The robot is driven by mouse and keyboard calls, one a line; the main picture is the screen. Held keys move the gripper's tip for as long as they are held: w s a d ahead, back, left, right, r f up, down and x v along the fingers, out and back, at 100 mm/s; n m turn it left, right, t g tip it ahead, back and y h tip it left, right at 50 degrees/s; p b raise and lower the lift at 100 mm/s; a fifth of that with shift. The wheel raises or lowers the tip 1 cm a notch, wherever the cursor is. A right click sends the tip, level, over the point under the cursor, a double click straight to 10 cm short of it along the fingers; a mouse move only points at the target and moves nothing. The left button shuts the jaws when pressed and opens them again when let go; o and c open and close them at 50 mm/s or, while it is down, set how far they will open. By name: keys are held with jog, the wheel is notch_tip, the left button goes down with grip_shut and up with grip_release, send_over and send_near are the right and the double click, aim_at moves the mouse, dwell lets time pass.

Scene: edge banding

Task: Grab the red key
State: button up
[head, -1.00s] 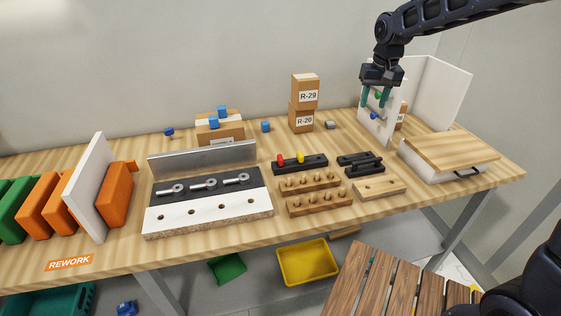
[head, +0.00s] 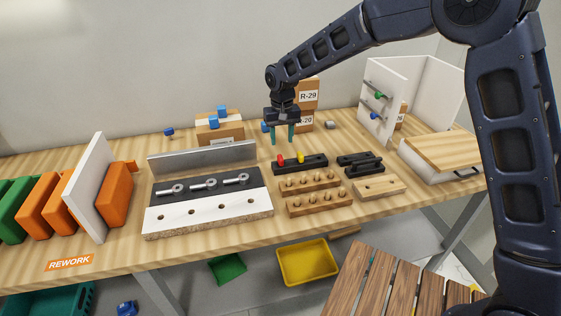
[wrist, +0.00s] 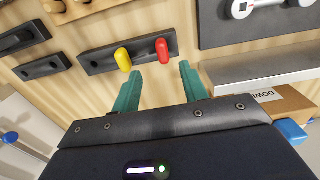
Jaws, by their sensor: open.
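The red key (head: 280,160) stands in a black holder (head: 312,163) on the table, to the left of a yellow key (head: 300,158). In the wrist view the red key (wrist: 162,50) is to the right of the yellow key (wrist: 123,59), both upright in the black holder (wrist: 90,60). My gripper (head: 283,140) is open and empty, with teal fingers pointing down. It hangs above and behind the holder, apart from the red key. In the wrist view the gripper (wrist: 160,85) has the red key beyond and between its fingertips.
Wooden peg blocks (head: 318,202) lie in front of the holder. A white and black board with metal fittings (head: 208,200) is to the left. Cardboard boxes (head: 308,90) stand behind my gripper. A wood-lidded white box (head: 440,150) is at the right.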

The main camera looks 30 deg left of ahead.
aim_at(281, 157)
jog(key=f, duration=0.9)
jog(key=shift+s, duration=0.2)
grip_shut()
